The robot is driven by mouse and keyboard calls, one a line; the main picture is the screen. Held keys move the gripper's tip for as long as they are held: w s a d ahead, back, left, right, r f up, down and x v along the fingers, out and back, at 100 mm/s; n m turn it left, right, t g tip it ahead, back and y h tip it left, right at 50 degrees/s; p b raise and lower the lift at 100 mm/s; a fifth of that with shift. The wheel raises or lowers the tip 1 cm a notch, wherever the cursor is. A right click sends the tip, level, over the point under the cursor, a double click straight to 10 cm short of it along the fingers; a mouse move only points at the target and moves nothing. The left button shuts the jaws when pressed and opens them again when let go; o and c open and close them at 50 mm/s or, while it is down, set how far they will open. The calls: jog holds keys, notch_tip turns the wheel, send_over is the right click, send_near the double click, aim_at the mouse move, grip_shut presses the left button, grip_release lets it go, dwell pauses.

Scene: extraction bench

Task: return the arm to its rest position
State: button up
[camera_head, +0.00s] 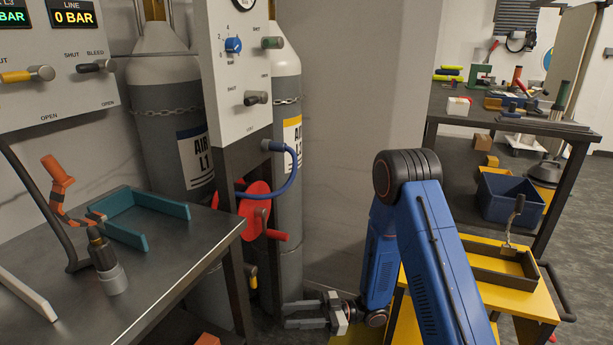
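My blue arm rises at the right of centre, bends at a dark elbow joint and comes down to the wrist. My gripper (288,315) is low in the picture, at the foot of the grey gas cylinders, with its grey fingers pointing left. The fingers are apart and nothing shows between them. I cannot tell whether it touches the cylinder (288,215) behind it.
A metal bench (165,275) at left carries a teal tray (145,220) and an orange-handled tool (58,180). A red wheel (255,208) and blue hose (290,178) are above my gripper. A yellow cart (520,300) stands right of my arm.

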jog(key=w+d+r+m+t+h, duration=0.2)
jog(key=w+d+r+t+h, duration=0.25)
jog(key=w+t, duration=0.2)
jog(key=w+d+r+m+t+h, duration=0.25)
jog(key=w+r+t+h, duration=0.2)
jog(key=w, duration=0.35)
jog(key=d+r+m+t+h, duration=0.2)
jog(key=d+r+m+h, duration=0.15)
jog(key=d+r, duration=0.35)
jog(key=d+r+m+t+h, duration=0.15)
jog(key=d+r+h, duration=0.25)
jog(key=d, duration=0.5)
jog(key=s+d+r+m+g+h, duration=0.1)
jog(key=s+d+r+m+h, duration=0.15)
jog(key=s+d, duration=0.4)
jog(key=s+d+r+m+g+h, duration=0.1)
jog(key=s+d+r+m, duration=0.3)
jog(key=s, duration=0.5)
jog(key=s+a+m+g, duration=0.1)
jog(key=s+m+g, duration=0.3)
jog(key=s, duration=1.8)
jog(key=shift+f+y, duration=0.3)
jog(key=shift+f, duration=0.05)
